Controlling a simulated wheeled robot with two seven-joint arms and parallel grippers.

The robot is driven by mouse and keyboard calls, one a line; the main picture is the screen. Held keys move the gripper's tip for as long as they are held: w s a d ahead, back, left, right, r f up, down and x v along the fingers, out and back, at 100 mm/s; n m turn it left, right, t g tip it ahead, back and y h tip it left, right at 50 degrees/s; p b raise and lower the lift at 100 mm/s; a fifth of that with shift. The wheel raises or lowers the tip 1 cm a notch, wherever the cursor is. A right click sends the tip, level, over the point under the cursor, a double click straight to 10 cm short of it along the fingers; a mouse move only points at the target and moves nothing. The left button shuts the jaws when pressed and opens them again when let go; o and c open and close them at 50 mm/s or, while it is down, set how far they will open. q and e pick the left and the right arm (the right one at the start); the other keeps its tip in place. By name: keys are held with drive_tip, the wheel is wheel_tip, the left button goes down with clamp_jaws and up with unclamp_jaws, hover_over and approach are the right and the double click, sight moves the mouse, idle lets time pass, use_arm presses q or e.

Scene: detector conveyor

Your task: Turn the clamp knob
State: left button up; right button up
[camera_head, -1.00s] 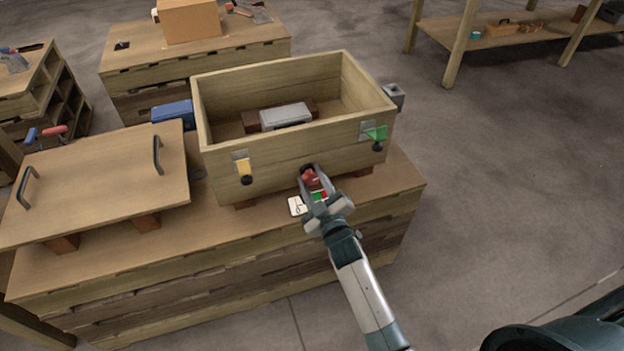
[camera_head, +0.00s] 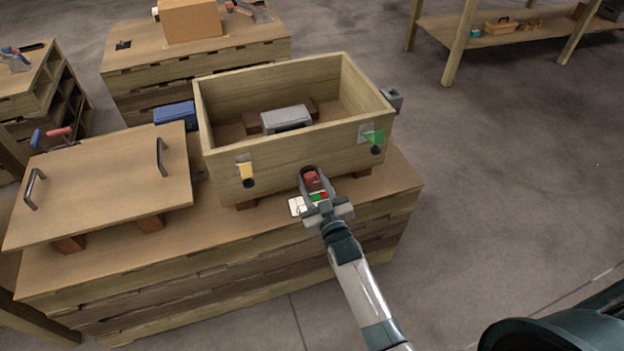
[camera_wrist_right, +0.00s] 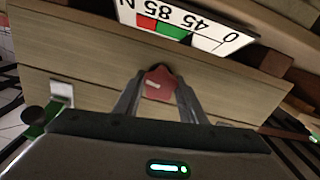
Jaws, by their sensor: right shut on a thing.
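The red clamp knob (camera_head: 311,180) is on the front wall of the open wooden box (camera_head: 290,162), low and near the middle. My right gripper (camera_head: 316,188) is shut on it, with one finger on each side. In the right wrist view the knob (camera_wrist_right: 158,84) shows between the two fingers (camera_wrist_right: 160,95), with a small pale mark on its face. A white dial plate (camera_wrist_right: 185,25) with numbers and red and green bands lies next to the knob; it also shows in the head view (camera_head: 309,203). My left gripper is not in view.
The box stands on a wooden bench (camera_head: 230,240). A yellow tab (camera_head: 245,170) and a green tab (camera_head: 374,137) are on its front wall. A grey block (camera_head: 288,118) is inside. A lid board with two handles (camera_head: 100,180) lies to the left.

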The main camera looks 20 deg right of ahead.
idle(0.4)
drive_tip(key=o, duration=1.1)
drive_tip(key=shift+c, duration=0.2)
drive_tip(key=shift+s, duration=0.15)
drive_tip(key=s, duration=1.7)
drive_tip(key=shift+d, duration=0.3)
drive_tip(key=shift+s, duration=0.1)
